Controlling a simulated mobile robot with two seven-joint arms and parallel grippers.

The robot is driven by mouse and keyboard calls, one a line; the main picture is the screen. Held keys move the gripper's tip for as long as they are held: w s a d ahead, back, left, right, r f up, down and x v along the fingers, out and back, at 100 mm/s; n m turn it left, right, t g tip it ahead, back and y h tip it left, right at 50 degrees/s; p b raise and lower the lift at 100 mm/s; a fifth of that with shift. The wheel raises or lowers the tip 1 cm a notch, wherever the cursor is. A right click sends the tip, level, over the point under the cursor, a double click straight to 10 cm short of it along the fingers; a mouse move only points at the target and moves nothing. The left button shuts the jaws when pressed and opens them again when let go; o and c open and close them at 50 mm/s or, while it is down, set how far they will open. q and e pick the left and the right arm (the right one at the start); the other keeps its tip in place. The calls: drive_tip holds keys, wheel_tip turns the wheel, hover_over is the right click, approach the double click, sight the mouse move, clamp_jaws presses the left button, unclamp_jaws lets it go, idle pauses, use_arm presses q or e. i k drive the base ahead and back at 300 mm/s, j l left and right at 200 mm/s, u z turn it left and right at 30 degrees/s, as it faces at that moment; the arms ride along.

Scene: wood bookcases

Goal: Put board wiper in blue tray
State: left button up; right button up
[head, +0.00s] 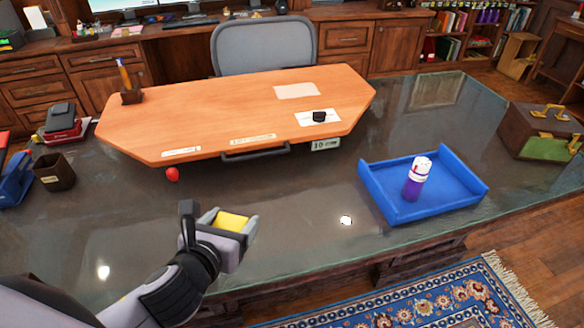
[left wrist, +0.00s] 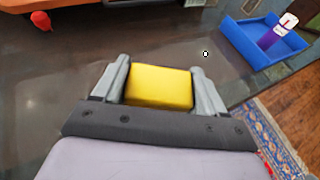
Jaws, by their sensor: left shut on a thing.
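My left gripper (head: 234,222) is shut on a yellow block, the board wiper (head: 231,221), over the front part of the glass-topped desk. The left wrist view shows the wiper (left wrist: 159,87) between the two grey fingers (left wrist: 158,88). The blue tray (head: 400,212) lies on the desk to the right of the gripper, apart from it; it also shows at the upper right of the left wrist view (left wrist: 246,49). A purple bottle with a white cap (head: 416,182) stands upright in the tray. My right gripper is in neither view.
A wooden board (head: 215,105) with papers lies behind the gripper. A red object (head: 172,174) sits by its front left edge. A brown cup (head: 54,172) is at the left and a brown-green case (head: 538,132) at the right. The desk between gripper and tray is clear.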

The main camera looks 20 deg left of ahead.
sight(436, 181)
drive_tip(key=i+l+u, duration=0.35)
drive_tip(key=l+u, duration=0.15)
drive_tip(key=l, duration=1.35)
drive_tip(key=l+u, duration=0.5)
drive_tip(key=l, duration=1.4)
drive_tip(key=i+l+u, duration=0.1)
drive_tip(key=i, duration=0.2)
